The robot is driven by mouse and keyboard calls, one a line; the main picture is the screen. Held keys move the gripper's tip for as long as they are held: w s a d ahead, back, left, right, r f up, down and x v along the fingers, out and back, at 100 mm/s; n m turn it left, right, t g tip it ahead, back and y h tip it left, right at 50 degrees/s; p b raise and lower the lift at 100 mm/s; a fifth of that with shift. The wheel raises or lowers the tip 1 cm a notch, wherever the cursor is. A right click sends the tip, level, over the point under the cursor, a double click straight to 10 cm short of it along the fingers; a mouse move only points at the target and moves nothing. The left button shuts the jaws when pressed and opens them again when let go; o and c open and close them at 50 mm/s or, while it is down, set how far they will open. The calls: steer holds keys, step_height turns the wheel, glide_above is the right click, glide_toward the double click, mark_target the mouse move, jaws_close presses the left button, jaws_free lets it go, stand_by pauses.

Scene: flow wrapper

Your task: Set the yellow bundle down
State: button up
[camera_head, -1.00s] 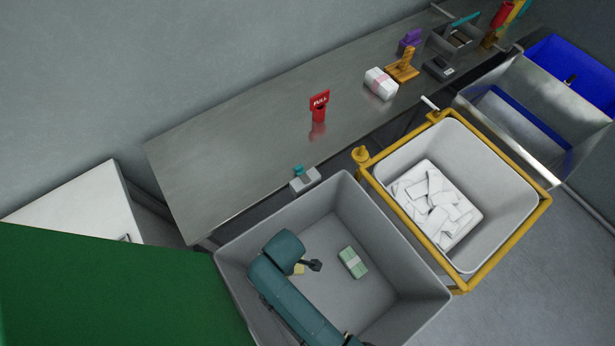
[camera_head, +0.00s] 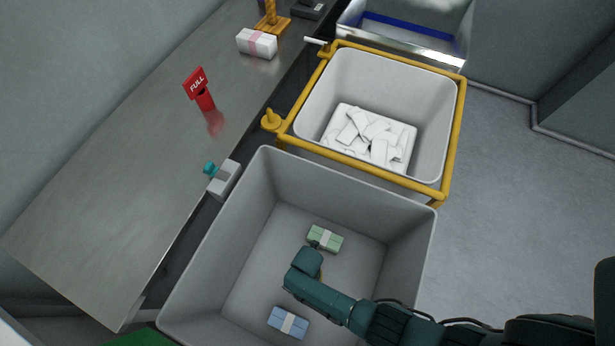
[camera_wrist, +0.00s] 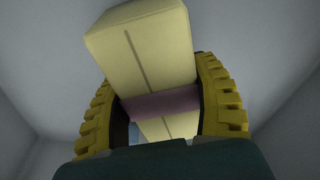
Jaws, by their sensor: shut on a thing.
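A pale yellow bundle (camera_wrist: 145,45) with a mauve band fills the middle of the wrist view. My gripper (camera_wrist: 160,98) is shut on it, with the ribbed yellow fingers on both sides of the band. In the head view my arm reaches down into the grey bin (camera_head: 198,262). There the wrist hides most of the gripper and the yellow bundle. Whether the bundle touches the bin floor I cannot tell.
A green bundle (camera_head: 318,243) and a blue bundle (camera_head: 281,318) lie on the bin floor. A yellow-framed bin (camera_head: 449,140) with white packets stands behind.

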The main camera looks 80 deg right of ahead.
step_height(320, 180, down, 3)
steer(key=shift+f+b, duration=0.1)
steer(key=shift+b, duration=0.7)
steer(key=shift+r, duration=0.2)
steer(key=o, duration=0.7)
steer(key=shift+f, duration=0.2)
steer(key=o, duration=0.5)
steer(key=shift+r, duration=0.1)
steer(key=r+p, duration=0.2)
steer(key=r, duration=0.2)
steer(key=d+r+p, duration=0.1)
steer(key=r+p, duration=0.2)
steer(key=r, duration=0.1)
steer(key=r+p, duration=0.2)
steer(key=r, duration=0.2)
steer(key=shift+d+r, duration=0.1)
steer(key=shift+d, duration=0.1)
steer(key=shift+w, duration=0.1)
steer(key=shift+r+p, duration=0.1)
steer(key=shift+p, duration=0.25)
